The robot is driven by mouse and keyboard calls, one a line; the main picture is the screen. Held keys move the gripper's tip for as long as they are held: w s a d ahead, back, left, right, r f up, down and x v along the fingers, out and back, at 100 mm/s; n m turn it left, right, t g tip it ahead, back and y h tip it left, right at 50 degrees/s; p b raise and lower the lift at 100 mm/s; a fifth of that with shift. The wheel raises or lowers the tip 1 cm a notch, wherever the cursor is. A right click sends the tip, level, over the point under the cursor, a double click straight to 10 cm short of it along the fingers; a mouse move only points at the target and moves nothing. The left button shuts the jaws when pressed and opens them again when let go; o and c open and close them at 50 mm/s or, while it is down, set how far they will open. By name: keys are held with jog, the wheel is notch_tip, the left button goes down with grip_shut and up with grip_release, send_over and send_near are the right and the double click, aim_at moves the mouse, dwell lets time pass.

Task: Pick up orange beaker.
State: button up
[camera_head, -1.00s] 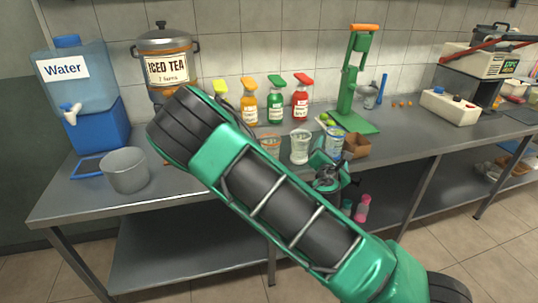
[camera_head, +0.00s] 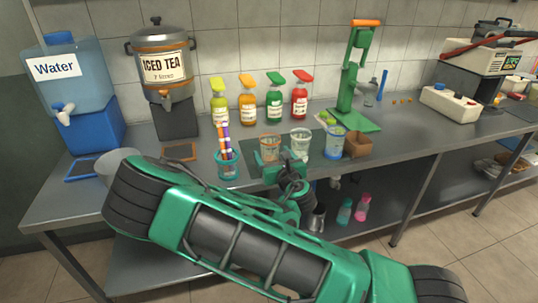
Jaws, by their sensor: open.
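The orange beaker (camera_head: 270,143) is a clear cup with an orange rim, standing upright on a dark mat (camera_head: 313,151) near the front of the steel counter. A clear white beaker (camera_head: 300,141) and a blue beaker (camera_head: 334,143) stand to its right. My gripper (camera_head: 278,160) is at the counter's front edge, just in front of the orange beaker and low against it. The jaws are open. The gripper covers the beaker's lower part, and I cannot tell whether the fingers are around it or only in front.
A teal cup with colored straws (camera_head: 228,160) stands close on the left. A brown box (camera_head: 357,144) and a green press (camera_head: 352,80) are to the right. A grey pot (camera_head: 118,163) is partly behind my arm.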

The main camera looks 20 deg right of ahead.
aim_at(271, 153)
jog(key=shift+w+f, duration=0.2)
jog(key=shift+w, duration=1.6)
jog(key=shift+w+d+f, duration=0.1)
jog(key=shift+w+f, duration=0.15)
jog(key=shift+w, duration=1)
jog(key=shift+w+d+f, duration=0.1)
jog(key=shift+w+f, duration=0.1)
jog(key=shift+w, duration=1)
jog(key=shift+c, duration=0.6)
jog(key=c, duration=1)
